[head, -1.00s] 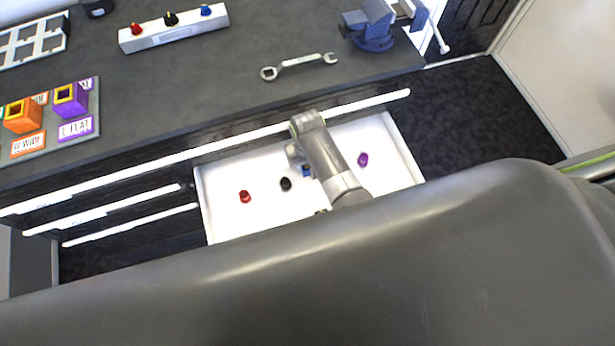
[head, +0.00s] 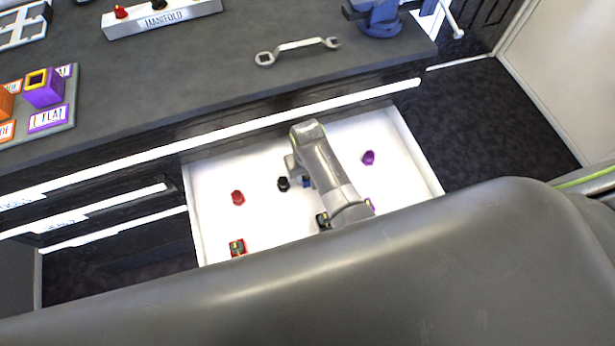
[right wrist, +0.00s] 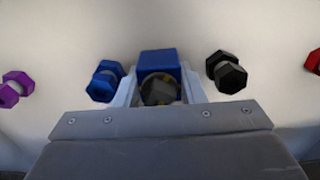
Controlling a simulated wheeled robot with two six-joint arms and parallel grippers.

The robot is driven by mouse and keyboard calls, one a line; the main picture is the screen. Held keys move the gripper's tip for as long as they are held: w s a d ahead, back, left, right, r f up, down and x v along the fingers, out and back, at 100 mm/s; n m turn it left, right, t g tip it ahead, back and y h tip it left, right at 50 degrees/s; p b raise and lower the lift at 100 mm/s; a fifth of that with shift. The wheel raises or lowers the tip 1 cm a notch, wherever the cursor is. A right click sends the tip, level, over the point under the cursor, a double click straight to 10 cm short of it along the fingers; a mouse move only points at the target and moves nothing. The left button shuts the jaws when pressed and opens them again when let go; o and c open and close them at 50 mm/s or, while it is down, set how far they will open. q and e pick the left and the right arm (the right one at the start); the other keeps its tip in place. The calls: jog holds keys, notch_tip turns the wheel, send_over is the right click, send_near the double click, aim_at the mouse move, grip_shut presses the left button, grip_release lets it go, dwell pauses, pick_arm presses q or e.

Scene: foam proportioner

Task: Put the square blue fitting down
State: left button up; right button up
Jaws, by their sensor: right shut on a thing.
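In the right wrist view, the square blue fitting (right wrist: 160,62) is between the fingers of my right gripper (right wrist: 158,90). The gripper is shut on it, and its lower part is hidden. A blue hex-headed fitting (right wrist: 105,82) lies just left of the gripper, and a black one (right wrist: 228,72) lies to the right. In the head view, my right gripper (head: 296,174) is low over the white drawer (head: 215,215). A bit of blue (head: 306,183) shows beside it; I cannot tell which blue fitting it is. My left gripper is not in view.
In the drawer are a red fitting (head: 238,198), a black one (head: 283,184), a purple one (head: 368,157) and a square red one (head: 238,247). The workbench (head: 190,75) with a wrench (head: 297,50) stands behind. The drawer's left side has bare floor.

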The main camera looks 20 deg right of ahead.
dwell(0.3)
jog(key=o, duration=0.9)
jog(key=shift+c, duration=0.2)
notch_tip(320, 180, up, 12)
jog(key=p, duration=1.3)
jog(key=shift+r+p, duration=0.1)
jog(key=shift+p, duration=0.3)
